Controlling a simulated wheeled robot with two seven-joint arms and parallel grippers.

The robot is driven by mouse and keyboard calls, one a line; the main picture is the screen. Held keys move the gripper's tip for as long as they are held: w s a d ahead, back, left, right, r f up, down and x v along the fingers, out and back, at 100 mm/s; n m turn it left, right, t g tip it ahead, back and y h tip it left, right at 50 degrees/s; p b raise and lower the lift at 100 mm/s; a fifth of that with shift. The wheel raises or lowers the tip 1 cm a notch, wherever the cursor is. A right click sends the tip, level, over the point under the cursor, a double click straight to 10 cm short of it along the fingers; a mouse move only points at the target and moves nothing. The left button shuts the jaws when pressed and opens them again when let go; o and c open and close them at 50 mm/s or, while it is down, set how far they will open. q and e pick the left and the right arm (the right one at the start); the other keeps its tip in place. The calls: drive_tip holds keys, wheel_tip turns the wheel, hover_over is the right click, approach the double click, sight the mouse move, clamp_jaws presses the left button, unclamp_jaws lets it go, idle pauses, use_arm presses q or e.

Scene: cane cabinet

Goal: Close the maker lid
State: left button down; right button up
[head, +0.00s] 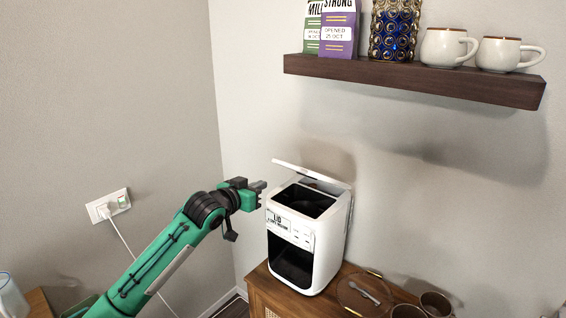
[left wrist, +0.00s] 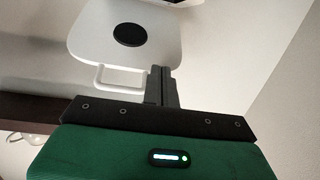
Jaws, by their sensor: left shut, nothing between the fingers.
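The white coffee maker (head: 307,232) stands upright on the wooden cabinet. Its lid (head: 311,173) is raised at a low tilt, hinged along the back edge, and the dark inside (head: 304,200) shows under it. My left gripper (head: 262,186) is shut and empty, just left of the maker near the height of its top. It looks apart from the lid in the head view. In the left wrist view, my shut fingers (left wrist: 160,86) point toward the white lid (left wrist: 135,33), which shows a round dark disc and a loop-shaped handle; contact cannot be told. My right gripper is not in view.
A dark wooden shelf (head: 410,80) with bags, a patterned vase and two mugs hangs above. The cabinet top (head: 262,284) holds a round tray (head: 365,293) and brown cups (head: 436,303) right of the maker. A plugged cord (head: 122,238) hangs from the left wall.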

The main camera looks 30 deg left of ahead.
use_arm(q)
drive_tip(key=s+d+r+m+t+h, duration=0.1)
drive_tip(key=s+d+r, duration=0.1)
drive_tip(key=r, duration=0.4)
drive_tip(key=s+d+r, duration=0.2)
drive_tip(key=r, duration=0.3)
drive_tip(key=w+d+p, duration=0.1)
drive_tip(key=w+p, duration=0.4)
drive_tip(key=w, duration=0.5)
drive_tip(key=f, duration=0.2)
drive_tip(key=s+f+p, duration=0.1)
drive_tip(key=shift+s+d+f+m+p, duration=0.1)
drive_tip(key=shift+f+m+p, duration=0.2)
drive_tip(key=shift+f, duration=0.05)
drive_tip(key=shift+f+t, duration=0.1)
drive_tip(key=shift+t, duration=0.2)
